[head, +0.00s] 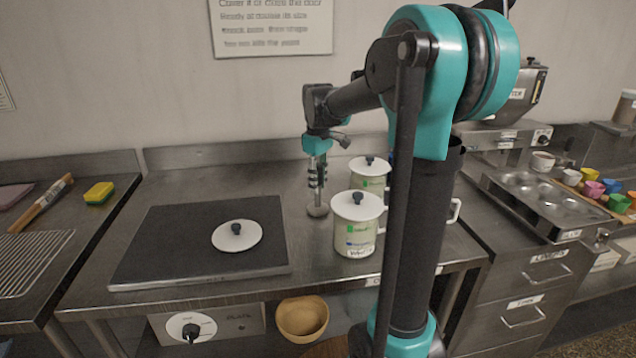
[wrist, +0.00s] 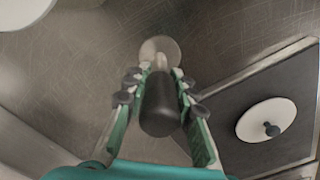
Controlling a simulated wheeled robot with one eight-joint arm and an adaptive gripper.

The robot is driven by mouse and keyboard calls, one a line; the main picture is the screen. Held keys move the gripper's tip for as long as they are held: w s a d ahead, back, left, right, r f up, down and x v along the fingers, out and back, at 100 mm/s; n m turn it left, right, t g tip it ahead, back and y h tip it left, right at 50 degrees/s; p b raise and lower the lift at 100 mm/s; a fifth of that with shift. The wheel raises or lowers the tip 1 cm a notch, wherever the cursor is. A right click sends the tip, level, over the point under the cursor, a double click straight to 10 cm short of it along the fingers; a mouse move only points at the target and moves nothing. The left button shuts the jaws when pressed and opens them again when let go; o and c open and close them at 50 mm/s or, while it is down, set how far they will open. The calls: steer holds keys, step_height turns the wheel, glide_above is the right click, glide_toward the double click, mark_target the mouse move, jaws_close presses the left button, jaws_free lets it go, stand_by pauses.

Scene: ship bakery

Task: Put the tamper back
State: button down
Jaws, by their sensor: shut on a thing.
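My gripper (head: 316,180) points down over the steel counter, between the black plate and the lidded mugs. It is shut on the tamper (wrist: 159,105), whose dark rounded handle sits between the two fingers in the wrist view. The tamper's pale round base (head: 317,211) shows below the fingers in the head view, at or just above the counter; I cannot tell whether it touches. The tamper looks about upright. Most of its handle is hidden by the fingers in the head view.
Two white lidded mugs (head: 358,240) stand close right of the tamper. A black plate (head: 190,265) with a white lid (head: 237,236) on it lies to the left. A wooden bowl (head: 302,318) sits below the counter. A muffin tray (head: 530,199) is far right.

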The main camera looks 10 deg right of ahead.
steer(key=shift+f, duration=0.1)
steer(key=c, duration=1.3)
jaws_free()
steer(key=shift+o, duration=0.2)
step_height(320, 180, up, 12)
steer(key=shift+r, duration=0.15)
